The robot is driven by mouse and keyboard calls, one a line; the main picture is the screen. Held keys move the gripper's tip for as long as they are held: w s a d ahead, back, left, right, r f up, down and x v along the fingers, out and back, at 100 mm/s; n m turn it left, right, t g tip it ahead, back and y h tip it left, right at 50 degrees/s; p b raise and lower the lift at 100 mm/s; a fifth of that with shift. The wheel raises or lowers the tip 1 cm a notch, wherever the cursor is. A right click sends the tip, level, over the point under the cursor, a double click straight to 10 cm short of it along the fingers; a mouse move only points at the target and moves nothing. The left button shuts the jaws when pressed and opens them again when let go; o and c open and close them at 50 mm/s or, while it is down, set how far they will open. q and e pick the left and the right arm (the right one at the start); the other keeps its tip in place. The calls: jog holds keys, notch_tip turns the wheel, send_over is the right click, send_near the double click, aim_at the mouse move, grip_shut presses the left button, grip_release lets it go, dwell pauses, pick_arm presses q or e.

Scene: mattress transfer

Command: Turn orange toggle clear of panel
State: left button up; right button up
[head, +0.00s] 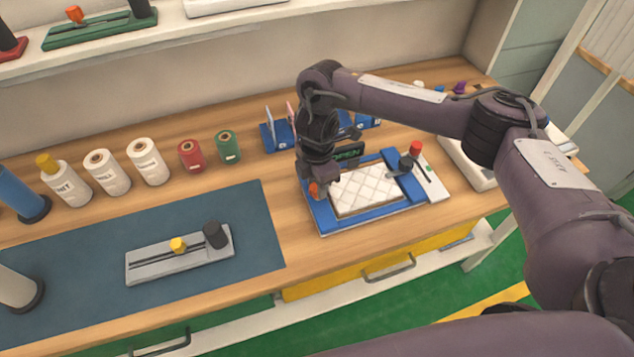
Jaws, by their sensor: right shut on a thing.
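The white quilted panel (368,190) lies in a blue frame (370,215) on the wooden bench. The orange toggle (315,189) is at the panel's left edge, on the left side of the frame. My right gripper (316,182) points down over it and is shut on it. The fingers and wrist hide much of the toggle, so I cannot tell its exact angle or whether it overlaps the panel. My left gripper is not in view.
A black clamp block (405,164) and a red knob (415,148) stand at the frame's right. A grey slide fixture (180,255) lies on the blue mat (85,285). Several spools and bottles line the back left.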

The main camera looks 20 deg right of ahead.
jog(key=shift+r, duration=0.1)
jog(key=o, duration=1)
jog(key=shift+c, duration=0.2)
notch_tip(320, 180, up, 8)
jog(key=shift+f+p, duration=0.15)
jog(key=shift+p, duration=0.45)
